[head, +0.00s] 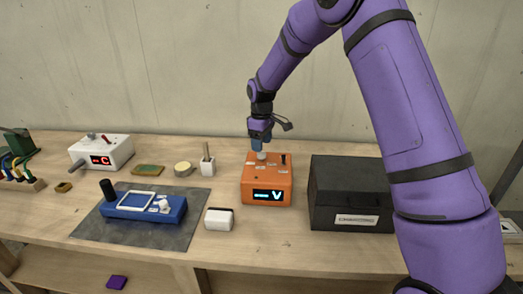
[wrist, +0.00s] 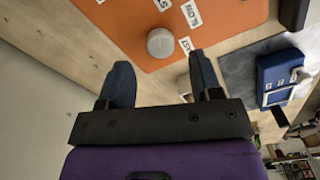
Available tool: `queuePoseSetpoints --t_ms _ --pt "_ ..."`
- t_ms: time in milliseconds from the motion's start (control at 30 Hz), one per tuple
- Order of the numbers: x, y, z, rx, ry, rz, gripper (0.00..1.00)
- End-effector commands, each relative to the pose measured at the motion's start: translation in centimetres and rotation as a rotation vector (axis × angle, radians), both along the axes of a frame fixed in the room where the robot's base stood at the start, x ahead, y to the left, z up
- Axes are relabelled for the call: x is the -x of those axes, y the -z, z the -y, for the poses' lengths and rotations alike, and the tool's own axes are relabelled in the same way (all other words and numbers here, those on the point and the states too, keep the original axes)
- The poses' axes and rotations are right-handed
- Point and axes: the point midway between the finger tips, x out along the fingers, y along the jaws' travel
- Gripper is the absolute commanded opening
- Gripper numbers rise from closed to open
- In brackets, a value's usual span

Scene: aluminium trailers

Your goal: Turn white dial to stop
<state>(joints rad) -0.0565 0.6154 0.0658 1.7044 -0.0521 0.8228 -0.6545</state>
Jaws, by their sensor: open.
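The orange box (head: 266,189) stands on the bench, with a lit display on its front showing a dash and a V. The white dial (wrist: 160,43) is on its top face, with small white labels around it, one reading SLOW (wrist: 192,14). In the head view the dial (head: 261,156) is partly hidden under my gripper (head: 259,145). In the wrist view my gripper (wrist: 160,73) is open and empty, its two blue fingers apart. The dial lies just beyond the fingertips, roughly in line with the gap, and appears not to be touched.
A black toolbox (head: 345,190) stands close right of the orange box. A small white box (head: 219,219) and a blue device (head: 143,207) on a grey mat (head: 90,226) are to the left. A black knob (head: 284,158) rises beside the dial.

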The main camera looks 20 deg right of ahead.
Motion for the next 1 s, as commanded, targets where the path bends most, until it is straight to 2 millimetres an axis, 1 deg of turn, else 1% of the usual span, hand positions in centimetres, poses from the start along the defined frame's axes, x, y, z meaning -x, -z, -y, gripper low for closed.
queuePoseSetpoints --t_ms 33,200,300,400,533,1000 --pt "-0.1 -1.2 0.0 0.000 0.000 0.004 0.59" --pt "0.0 -4.2 0.0 0.000 0.000 0.001 0.59" --pt "0.0 -5.5 0.0 -0.001 -0.001 0.002 0.59" --pt "0.0 -6.4 0.0 0.000 -0.001 0.001 0.59" --pt "0.0 -6.8 0.0 0.000 -0.001 -0.001 0.59" --pt "0.2 -7.1 0.0 0.000 0.002 0.001 0.59"
